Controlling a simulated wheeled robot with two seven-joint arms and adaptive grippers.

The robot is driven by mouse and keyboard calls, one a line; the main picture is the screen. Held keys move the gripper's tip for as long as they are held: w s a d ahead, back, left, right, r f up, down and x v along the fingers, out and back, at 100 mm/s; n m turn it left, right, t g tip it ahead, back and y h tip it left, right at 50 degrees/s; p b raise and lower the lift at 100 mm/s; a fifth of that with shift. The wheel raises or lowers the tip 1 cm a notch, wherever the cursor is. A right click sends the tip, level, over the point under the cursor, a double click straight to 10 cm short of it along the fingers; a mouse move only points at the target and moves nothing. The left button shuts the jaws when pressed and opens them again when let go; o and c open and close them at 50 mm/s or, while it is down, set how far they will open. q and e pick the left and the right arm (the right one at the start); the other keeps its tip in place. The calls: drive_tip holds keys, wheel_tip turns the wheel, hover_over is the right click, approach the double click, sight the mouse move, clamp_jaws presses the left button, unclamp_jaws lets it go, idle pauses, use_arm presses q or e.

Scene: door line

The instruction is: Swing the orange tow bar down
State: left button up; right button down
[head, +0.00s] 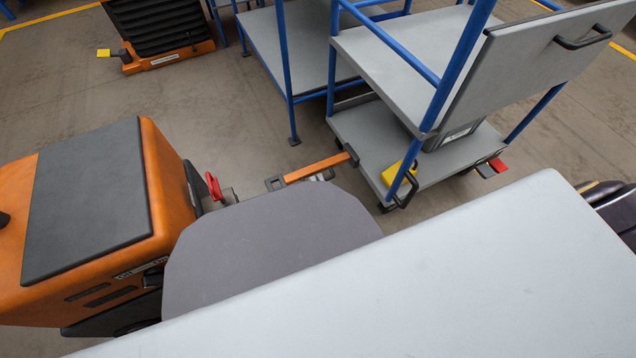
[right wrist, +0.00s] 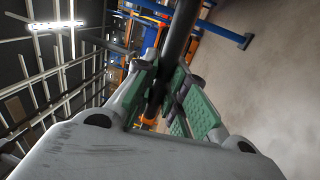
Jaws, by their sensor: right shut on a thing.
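The orange tow bar (head: 313,168) lies near the middle of the head view. Its eye end points left toward the red-levered hitch (head: 214,187) of an orange tug (head: 163,185), and its dark end meets the cart's low grey deck (head: 372,140). Its tilt is hard to judge from above. In the right wrist view my right gripper (right wrist: 158,100) has its green pads closed around a dark round bar (right wrist: 182,35). I cannot tell which part that bar belongs to. I cannot make out the right gripper's fingers in the head view. My left gripper is not in view.
The blue-framed cart has an upright grey panel (head: 540,60) with a black handle. A yellow block (head: 396,178) sits by its lower deck. Another blue-framed cart (head: 290,45) stands behind. Bare floor (head: 215,110) lies between the tug and the carts.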

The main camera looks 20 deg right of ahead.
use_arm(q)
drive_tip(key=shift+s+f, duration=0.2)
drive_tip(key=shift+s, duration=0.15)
use_arm(e)
drive_tip(key=shift+f, duration=0.15)
drive_tip(key=c, duration=1.5)
unclamp_jaws()
drive_tip(key=shift+o, duration=0.2)
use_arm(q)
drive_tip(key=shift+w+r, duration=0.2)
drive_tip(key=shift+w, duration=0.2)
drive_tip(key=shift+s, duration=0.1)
use_arm(e)
drive_tip(key=shift+r, duration=0.55)
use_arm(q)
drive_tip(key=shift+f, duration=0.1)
use_arm(e)
drive_tip(key=shift+r, duration=4.6)
drive_tip(key=shift+s, duration=0.1)
